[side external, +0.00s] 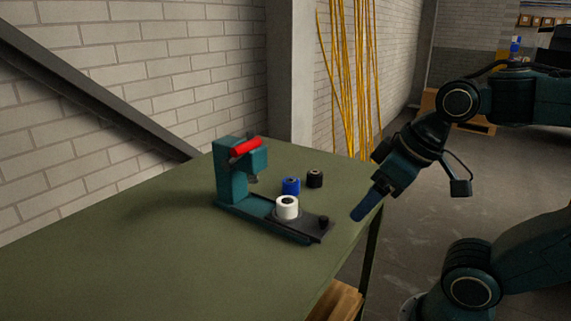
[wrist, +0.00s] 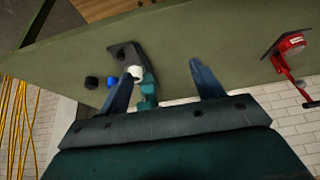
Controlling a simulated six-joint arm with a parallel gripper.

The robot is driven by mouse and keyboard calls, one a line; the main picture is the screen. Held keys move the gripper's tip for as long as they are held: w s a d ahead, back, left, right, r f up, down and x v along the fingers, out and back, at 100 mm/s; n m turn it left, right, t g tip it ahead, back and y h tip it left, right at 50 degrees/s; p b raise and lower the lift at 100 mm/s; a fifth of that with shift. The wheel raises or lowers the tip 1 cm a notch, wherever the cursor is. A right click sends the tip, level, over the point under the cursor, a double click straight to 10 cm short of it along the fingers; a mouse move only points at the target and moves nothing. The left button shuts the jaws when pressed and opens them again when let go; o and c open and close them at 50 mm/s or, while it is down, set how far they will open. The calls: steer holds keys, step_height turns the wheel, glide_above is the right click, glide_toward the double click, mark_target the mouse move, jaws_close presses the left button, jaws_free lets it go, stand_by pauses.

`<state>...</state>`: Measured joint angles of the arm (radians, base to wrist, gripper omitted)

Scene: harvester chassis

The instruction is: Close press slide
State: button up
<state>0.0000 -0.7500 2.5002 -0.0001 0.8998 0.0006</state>
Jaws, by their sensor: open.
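The teal press (side external: 232,180) stands on the green table, with a red handle (side external: 246,147) on its top. Its dark slide (side external: 309,229) sticks out from the base toward the table edge on my side, with a knob at its outer end. A white cylinder (side external: 287,209) sits upright on the slide, outside the press head. The slide also shows in the wrist view (wrist: 124,52), beyond the left finger, which partly hides the press (wrist: 149,99). My gripper (side external: 359,214) is empty, apart from the slide and to its right. In the wrist view its blue fingers (wrist: 163,68) are spread wide.
A blue cylinder (side external: 291,187) and a black cylinder (side external: 315,178) stand on the table behind the slide. A red-handled device (wrist: 291,44) is at the right of the wrist view. The table's front left area (side external: 130,270) is clear.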

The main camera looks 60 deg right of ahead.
steer(key=shift+w+m, duration=0.15)
steer(key=shift+m, duration=0.15)
steer(key=c, duration=0.7)
steer(key=shift+w+d+m, duration=0.3)
steer(key=shift+w+m, duration=0.25)
steer(key=shift+m, duration=0.25)
jaws_close()
steer(key=w+d+f+m+g+y, duration=0.1)
steer(key=w+d+f+m, duration=0.3)
steer(key=d+m, duration=0.5)
steer(key=w+d+f+m+y, duration=0.1)
steer(key=w+d+f+m, duration=0.3)
steer(key=m, duration=1.4)
steer(key=w+d, duration=0.3)
steer(key=d, duration=0.2)
steer(key=shift+w+f+m+g, duration=0.35)
steer(key=shift+m+g, duration=0.05)
